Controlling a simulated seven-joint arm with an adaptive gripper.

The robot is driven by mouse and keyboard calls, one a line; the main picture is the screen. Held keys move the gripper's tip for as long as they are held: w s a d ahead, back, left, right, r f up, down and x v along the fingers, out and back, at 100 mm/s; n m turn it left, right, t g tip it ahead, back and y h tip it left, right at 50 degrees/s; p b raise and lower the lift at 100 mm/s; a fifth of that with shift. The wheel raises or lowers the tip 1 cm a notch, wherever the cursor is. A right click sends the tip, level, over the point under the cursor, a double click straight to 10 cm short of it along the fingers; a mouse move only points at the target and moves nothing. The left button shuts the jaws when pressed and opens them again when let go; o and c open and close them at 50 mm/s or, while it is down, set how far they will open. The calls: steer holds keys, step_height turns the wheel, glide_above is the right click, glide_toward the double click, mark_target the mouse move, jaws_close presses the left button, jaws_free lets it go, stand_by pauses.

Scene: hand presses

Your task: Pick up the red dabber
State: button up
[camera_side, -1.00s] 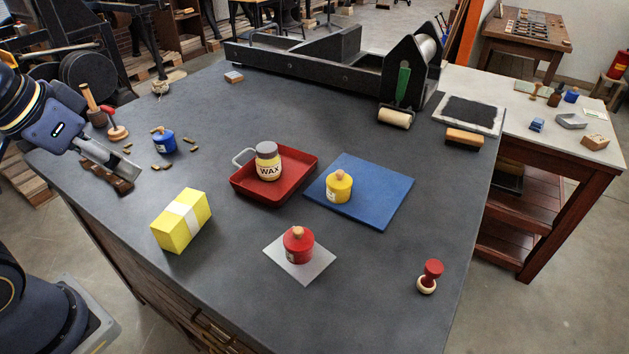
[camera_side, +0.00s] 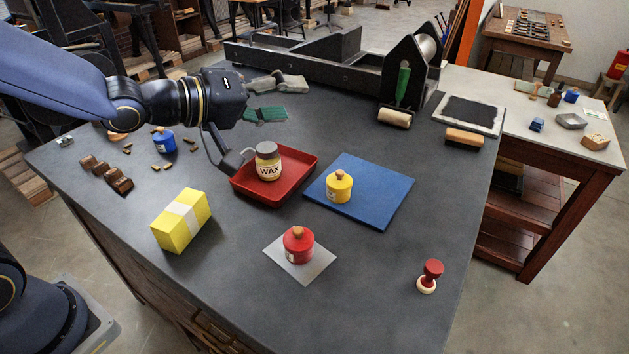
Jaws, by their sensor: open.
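A small red-handled piece with a pale round base (camera_side: 430,276), which looks like a dabber, stands upright at the table's right front. A red pot with a wooden knob (camera_side: 298,244) sits on a grey square plate (camera_side: 273,253) at the front middle; it is also red, and I cannot tell for certain which is the dabber. My gripper (camera_side: 276,98) is open and empty, above the table's back middle, behind and above the wax jar (camera_side: 268,161). It is well apart from both red things, which are fully visible.
The wax jar is in a red tray (camera_side: 303,178). A yellow pot (camera_side: 339,186) is on a blue mat (camera_side: 385,198). A yellow block (camera_side: 180,220) is front left, a press (camera_side: 330,68) at the back. Around the red-handled piece the table is clear.

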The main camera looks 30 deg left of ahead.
steer(key=d+f+n+g+h, duration=0.2)
steer(key=d+f+h, duration=0.2)
steer(key=d+f, duration=0.3)
steer(key=n+t+h, duration=0.2)
steer(key=n, duration=1.6)
glide_toward(427, 270)
steer(key=v, duration=0.5)
steer(key=shift+w+a+r, duration=0.1)
steer(key=shift+a+r, duration=0.15)
steer(key=shift+r, duration=0.1)
steer(key=shift+d+f+n, duration=0.1)
steer(key=shift+f+n, duration=0.15)
steer(key=shift+n, duration=0.05)
steer(key=x, duration=1.6)
steer(key=shift+w+d+f, duration=0.1)
steer(key=shift+w+d, duration=0.05)
steer(key=shift+d, duration=0.15)
steer(key=shift+c, duration=0.2)
jaws_close()
